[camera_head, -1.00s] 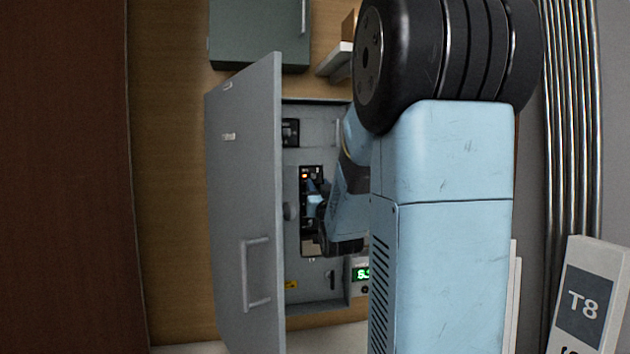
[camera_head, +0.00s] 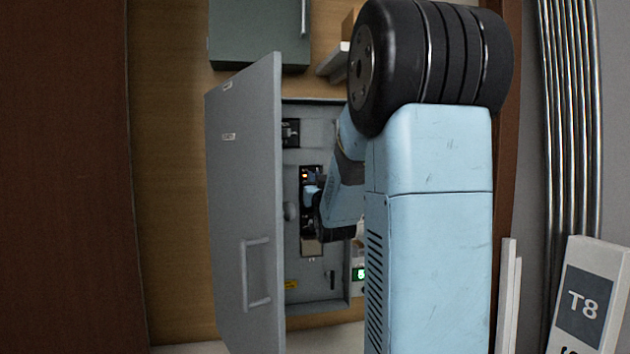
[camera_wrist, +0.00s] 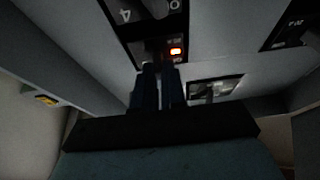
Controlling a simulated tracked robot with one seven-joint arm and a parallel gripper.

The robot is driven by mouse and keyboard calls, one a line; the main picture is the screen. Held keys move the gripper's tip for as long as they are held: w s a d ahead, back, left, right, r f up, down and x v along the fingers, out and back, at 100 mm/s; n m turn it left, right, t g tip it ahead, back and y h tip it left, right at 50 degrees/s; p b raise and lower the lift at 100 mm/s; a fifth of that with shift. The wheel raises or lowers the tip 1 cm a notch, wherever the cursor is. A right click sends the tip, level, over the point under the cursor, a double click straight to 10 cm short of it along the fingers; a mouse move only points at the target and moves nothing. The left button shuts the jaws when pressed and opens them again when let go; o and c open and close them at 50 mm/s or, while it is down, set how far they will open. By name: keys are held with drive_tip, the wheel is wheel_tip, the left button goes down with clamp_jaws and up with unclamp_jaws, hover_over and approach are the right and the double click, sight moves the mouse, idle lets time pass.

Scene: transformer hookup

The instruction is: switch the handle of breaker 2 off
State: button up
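The cabinet's narrow dark breaker column (camera_head: 311,248) shows behind the open door, with a lit orange indicator (camera_head: 305,175) near its top. In the wrist view I see part of the column (camera_wrist: 150,22), a label reading 4 and the orange light (camera_wrist: 175,51). I cannot tell which unit is breaker 2, and no handle shows clearly. My gripper (camera_wrist: 159,72) is right in front of the column, just beside the orange light. Its two dark fingers are close together and cover what lies between their tips. Whether they hold or touch a handle is unclear.
The grey cabinet door (camera_head: 245,200) stands open on the left, near my gripper. A green-lit display (camera_head: 361,274) sits low beside my arm. A second grey cabinet (camera_head: 258,35) hangs above. A T8 sign (camera_head: 585,305) and metal pipes (camera_head: 570,110) are on the right.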

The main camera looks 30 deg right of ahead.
clamp_jaws()
drive_tip(key=shift+d, duration=0.1)
drive_tip(key=shift+s+d+n+t+y, duration=0.15)
drive_tip(key=shift+d+n+y, duration=0.15)
drive_tip(key=shift+n+y, duration=0.7)
drive_tip(key=shift+w+d+n+t+y, duration=0.1)
drive_tip(key=shift+d+n+t+y, duration=0.25)
drive_tip(key=shift+y, duration=1.25)
drive_tip(key=shift+s+d+n+y, duration=0.1)
drive_tip(key=shift+d+n+y, duration=0.1)
drive_tip(key=shift+n+y, duration=0.85)
drive_tip(key=shift+m+y, duration=0.3)
drive_tip(key=shift+y, duration=0.15)
drive_tip(key=o, duration=0.5)
unclamp_jaws()
